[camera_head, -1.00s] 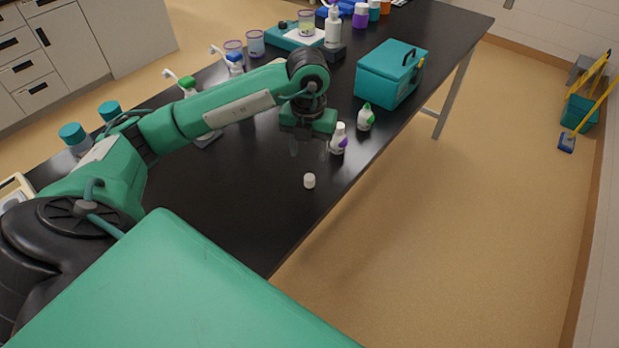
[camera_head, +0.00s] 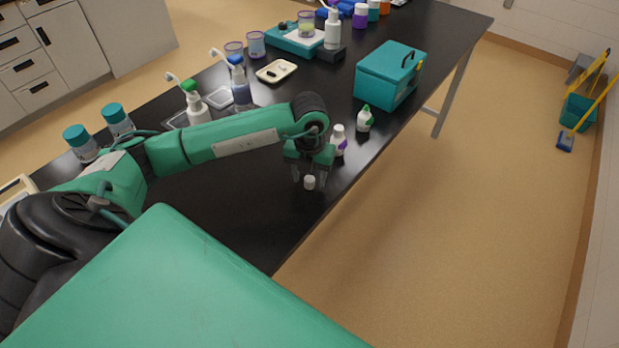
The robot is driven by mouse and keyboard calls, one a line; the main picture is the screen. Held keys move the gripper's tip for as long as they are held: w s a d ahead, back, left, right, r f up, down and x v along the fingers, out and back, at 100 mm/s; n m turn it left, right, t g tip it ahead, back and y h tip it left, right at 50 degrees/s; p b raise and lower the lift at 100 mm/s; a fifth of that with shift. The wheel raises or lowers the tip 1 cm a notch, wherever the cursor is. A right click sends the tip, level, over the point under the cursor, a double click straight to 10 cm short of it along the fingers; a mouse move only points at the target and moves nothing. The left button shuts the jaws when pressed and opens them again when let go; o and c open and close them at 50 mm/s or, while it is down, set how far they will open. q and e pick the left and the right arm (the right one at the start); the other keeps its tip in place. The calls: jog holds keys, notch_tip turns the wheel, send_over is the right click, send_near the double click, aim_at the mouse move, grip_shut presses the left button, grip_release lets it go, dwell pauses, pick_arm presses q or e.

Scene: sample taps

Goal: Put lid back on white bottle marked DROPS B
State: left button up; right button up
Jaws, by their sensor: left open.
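A small white lid (camera_head: 309,183) lies on the black bench near its front edge. My left gripper (camera_head: 310,177) is open and points down at the lid, its see-through fingers on either side of it or just above; I cannot tell which. A small white bottle with a purple-marked label (camera_head: 339,140) stands upright just behind and right of the gripper, partly covered by it. A second small white bottle with a green top and label (camera_head: 364,119) stands farther right. The lettering is too small to read. My right gripper is not in view.
A teal box with a handle (camera_head: 388,78) stands behind the bottles. The bench front near the lid is clear.

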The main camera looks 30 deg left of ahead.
aim_at(309, 179)
pick_arm(q)
jog(key=shift+f, duration=0.3)
jog(key=shift+c, duration=0.2)
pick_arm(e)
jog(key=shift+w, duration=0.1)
pick_arm(q)
jog(key=c, duration=1)
